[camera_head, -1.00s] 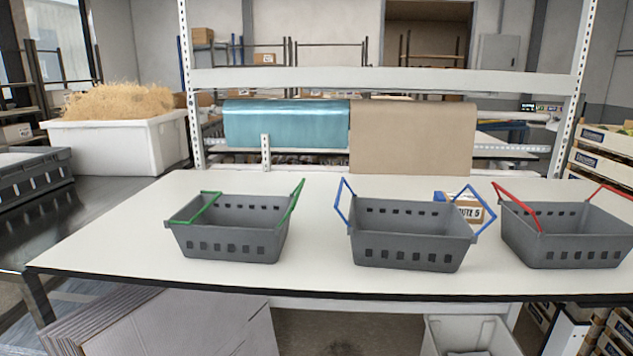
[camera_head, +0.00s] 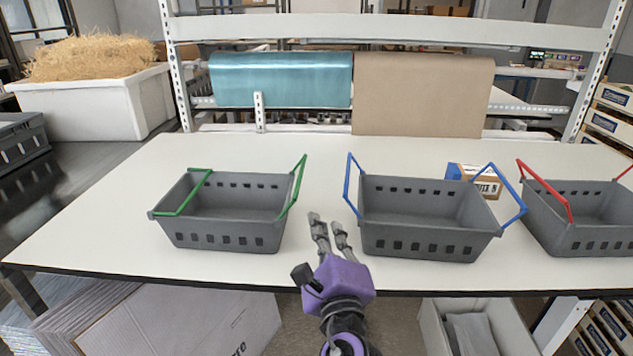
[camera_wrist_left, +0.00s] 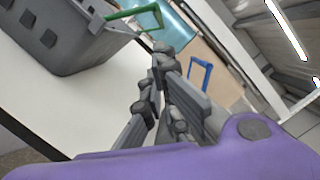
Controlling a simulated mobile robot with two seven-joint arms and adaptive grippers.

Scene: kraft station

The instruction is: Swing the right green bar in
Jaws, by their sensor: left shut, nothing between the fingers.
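The grey basket with green bars (camera_head: 222,209) stands on the left of the table. Its left green bar (camera_head: 186,193) lies swung in over the basket's left end. Its right green bar (camera_head: 292,187) stands up and leans outward to the right. My left gripper (camera_head: 328,217) is shut and empty, over the table's front part in the gap between the green-bar basket and the blue-bar basket, touching neither. In the left wrist view the fingertips (camera_wrist_left: 163,62) are together, with the green-bar basket (camera_wrist_left: 75,40) at upper left and the right green bar (camera_wrist_left: 135,17) beyond. My right gripper is not visible.
The blue-bar basket (camera_head: 425,218) stands just right of my gripper, its bars leaning outward. A red-bar basket (camera_head: 585,219) is at the right edge. A small box (camera_head: 476,180) sits behind the blue-bar basket. The white table (camera_head: 120,235) is clear on the left.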

